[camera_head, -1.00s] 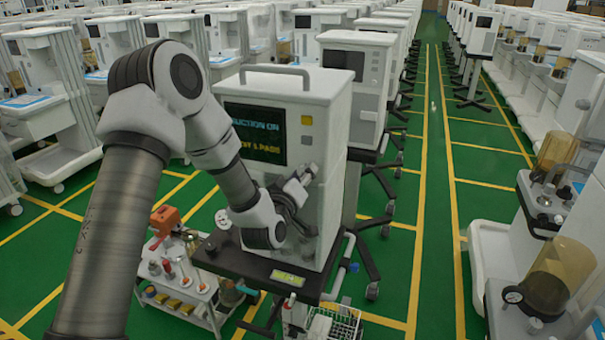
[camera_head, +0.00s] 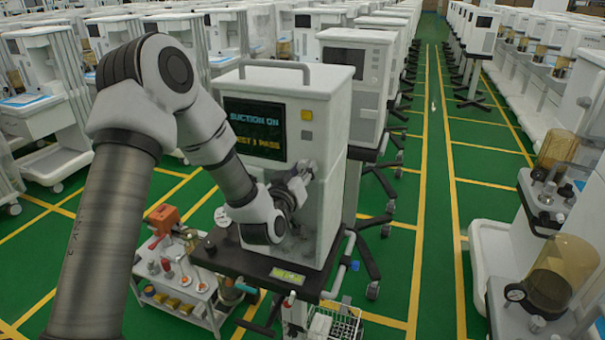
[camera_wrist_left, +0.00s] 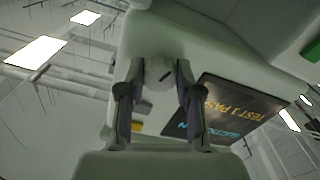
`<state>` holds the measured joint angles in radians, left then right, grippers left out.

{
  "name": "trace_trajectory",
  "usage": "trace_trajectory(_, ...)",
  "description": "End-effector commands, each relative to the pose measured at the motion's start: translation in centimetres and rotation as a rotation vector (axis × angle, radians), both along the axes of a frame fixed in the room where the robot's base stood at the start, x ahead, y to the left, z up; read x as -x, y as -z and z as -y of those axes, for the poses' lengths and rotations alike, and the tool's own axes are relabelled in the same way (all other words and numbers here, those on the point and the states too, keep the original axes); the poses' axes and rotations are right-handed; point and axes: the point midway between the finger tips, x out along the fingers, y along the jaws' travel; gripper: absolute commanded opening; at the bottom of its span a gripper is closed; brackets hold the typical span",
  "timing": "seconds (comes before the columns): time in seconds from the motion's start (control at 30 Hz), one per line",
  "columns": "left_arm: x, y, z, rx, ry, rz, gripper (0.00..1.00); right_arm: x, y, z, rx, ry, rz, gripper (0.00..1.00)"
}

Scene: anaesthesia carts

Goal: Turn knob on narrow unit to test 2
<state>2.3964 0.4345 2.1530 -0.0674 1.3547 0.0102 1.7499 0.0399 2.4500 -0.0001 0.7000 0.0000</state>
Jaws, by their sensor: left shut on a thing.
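The narrow unit (camera_head: 325,112) is a tall white box with a top handle on a dark base. Its screen (camera_head: 254,128) reads "SUCTION ON" and "TEST 1 PASS", partly covered by my arm in the head view. My left gripper (camera_head: 300,184) is at the unit's front face, below and right of the screen. In the left wrist view, the gripper's fingers (camera_wrist_left: 156,82) are shut on a pale round knob (camera_wrist_left: 159,73) with a dark mark on it. The knob is hidden by the gripper in the head view. My right gripper is not in view.
A small cart (camera_head: 205,317) with bottles and an orange-red device stands at lower left. Rows of similar white units stand behind and at the right. A green aisle with yellow lines is clear.

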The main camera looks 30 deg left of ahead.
Motion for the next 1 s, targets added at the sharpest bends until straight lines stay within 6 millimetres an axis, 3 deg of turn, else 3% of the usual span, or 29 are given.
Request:
trace_trajectory(0.6, 0.0, -0.1, -0.1, -0.518, -0.002, -0.122, 0.0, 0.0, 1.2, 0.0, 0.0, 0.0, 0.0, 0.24)
trace_trajectory(1.0, 0.0, -0.1, -0.1, -0.657, -0.001, -0.156, 0.0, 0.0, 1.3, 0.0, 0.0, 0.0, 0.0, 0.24)
